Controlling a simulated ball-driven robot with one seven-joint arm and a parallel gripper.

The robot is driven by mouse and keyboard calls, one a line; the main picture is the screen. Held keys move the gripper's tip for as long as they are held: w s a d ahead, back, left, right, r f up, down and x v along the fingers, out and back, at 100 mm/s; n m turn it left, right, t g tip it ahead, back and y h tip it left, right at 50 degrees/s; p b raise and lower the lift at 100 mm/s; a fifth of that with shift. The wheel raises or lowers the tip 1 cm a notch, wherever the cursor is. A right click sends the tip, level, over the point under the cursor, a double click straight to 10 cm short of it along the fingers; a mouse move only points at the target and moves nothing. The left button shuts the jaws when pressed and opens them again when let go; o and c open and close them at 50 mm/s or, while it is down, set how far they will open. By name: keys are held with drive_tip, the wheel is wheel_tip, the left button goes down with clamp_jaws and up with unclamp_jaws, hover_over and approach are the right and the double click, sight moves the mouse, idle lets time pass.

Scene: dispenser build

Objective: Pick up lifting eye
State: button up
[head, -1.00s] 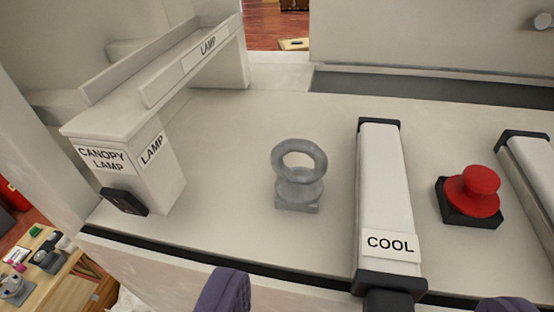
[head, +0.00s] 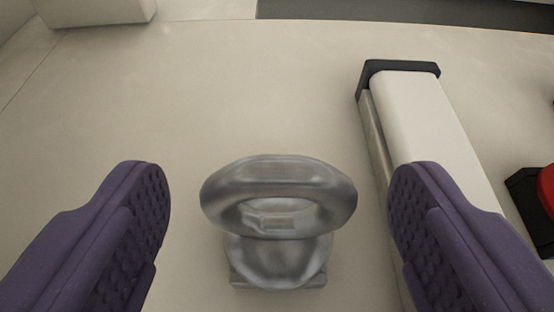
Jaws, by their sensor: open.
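The lifting eye (head: 278,262) is a grey metal ring on a rounded collar and small square base. It stands upright on the pale counter, in the lower middle of the head view. My gripper (head: 268,200) is open, with one purple ridged finger on each side of the lifting eye. There is a visible gap between each finger and the ring, so neither touches it. The right finger overlaps the edge of the white bar in the picture.
A white bar with dark end caps (head: 420,120) lies just right of the lifting eye, close to my right finger. A red button (head: 546,190) on a black base is at the right edge. A pale block (head: 95,8) stands at the upper left. The counter (head: 200,90) behind the eye is clear.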

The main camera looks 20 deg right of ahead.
sight(277, 289)
drive_tip(key=shift+s, duration=0.15)
drive_tip(key=shift+c, duration=0.6)
drive_tip(key=c, duration=1.1)
drive_tip(key=shift+r, duration=0.1)
wheel_tip(277, 289, up, 10)
drive_tip(key=shift+f, duration=0.1)
drive_tip(key=o, duration=0.4)
drive_tip(key=c, duration=0.5)
drive_tip(key=shift+c, duration=0.2)
